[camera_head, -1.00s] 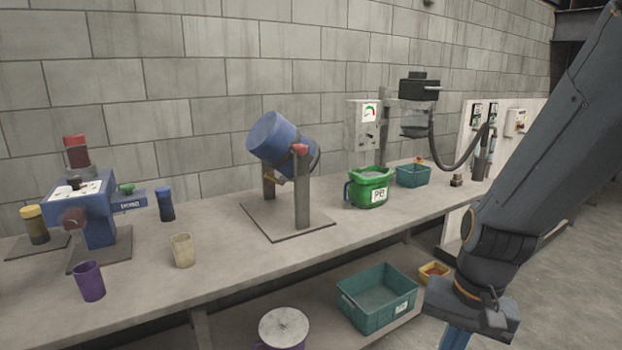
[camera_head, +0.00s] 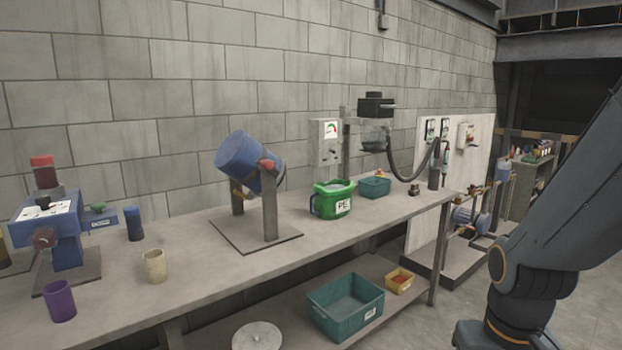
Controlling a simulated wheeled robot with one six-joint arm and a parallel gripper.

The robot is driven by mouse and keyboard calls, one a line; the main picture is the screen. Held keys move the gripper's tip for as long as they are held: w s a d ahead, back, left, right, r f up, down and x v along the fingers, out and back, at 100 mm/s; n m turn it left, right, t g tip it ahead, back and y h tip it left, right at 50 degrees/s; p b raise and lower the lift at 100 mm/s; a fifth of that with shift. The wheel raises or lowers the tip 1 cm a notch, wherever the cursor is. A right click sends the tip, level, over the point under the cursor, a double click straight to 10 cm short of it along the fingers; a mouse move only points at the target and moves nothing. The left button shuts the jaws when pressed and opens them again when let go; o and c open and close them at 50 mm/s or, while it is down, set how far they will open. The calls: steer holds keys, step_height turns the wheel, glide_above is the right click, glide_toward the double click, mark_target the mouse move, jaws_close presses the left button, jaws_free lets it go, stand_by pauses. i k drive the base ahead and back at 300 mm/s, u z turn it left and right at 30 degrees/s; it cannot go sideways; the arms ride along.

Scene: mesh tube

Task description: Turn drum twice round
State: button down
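The blue drum (camera_head: 241,157) hangs tilted between two grey posts on a flat base plate (camera_head: 228,238) on the workbench. Its upper end leans to the left, and a red part (camera_head: 267,164) shows at its pivot on the near post. A yellowish bar shows low on its left side. My arm is at the right of the view, well apart from the drum.
A green PE bucket (camera_head: 333,200) and a teal bin (camera_head: 373,187) stand right of the drum. A beige cup (camera_head: 154,265) and purple cup (camera_head: 60,301) stand left. The lower shelf holds a teal crate (camera_head: 346,306).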

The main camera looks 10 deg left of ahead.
mark_target(240, 157)
steer(key=z, duration=0.4)
steer(key=i, duration=1.45)
steer(key=u, duration=0.35)
